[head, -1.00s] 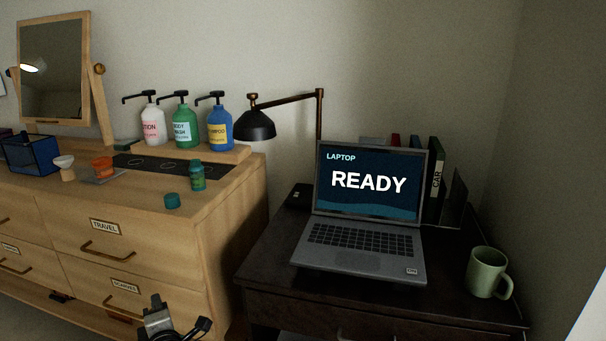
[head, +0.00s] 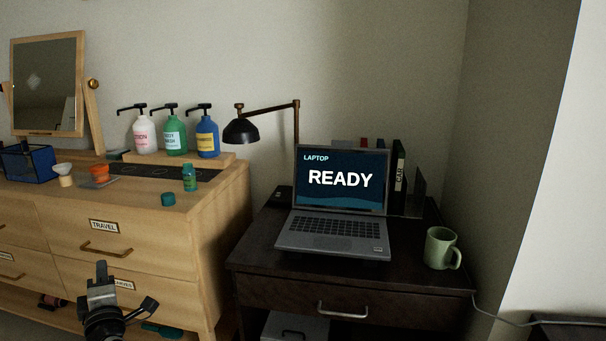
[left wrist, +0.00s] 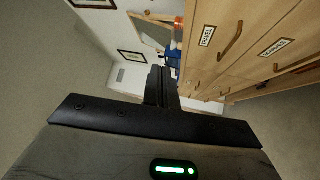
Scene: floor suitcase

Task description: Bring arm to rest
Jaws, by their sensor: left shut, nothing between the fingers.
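My left gripper (head: 102,270) is low at the left in the head view, in front of the wooden dresser's drawers. Its fingers point up in the picture. In the left wrist view its fingers (left wrist: 162,86) are together, with nothing between them. It appears apart from the dresser (head: 180,243), though the exact gap is hard to judge. My right gripper is not in view.
A dark desk (head: 255,255) holds an open laptop (head: 340,185) and a green mug (head: 440,248). On the dresser stand several pump bottles (head: 175,135), a small green bottle (head: 190,178) and a mirror (head: 47,82). A black lamp (head: 241,131) stands behind.

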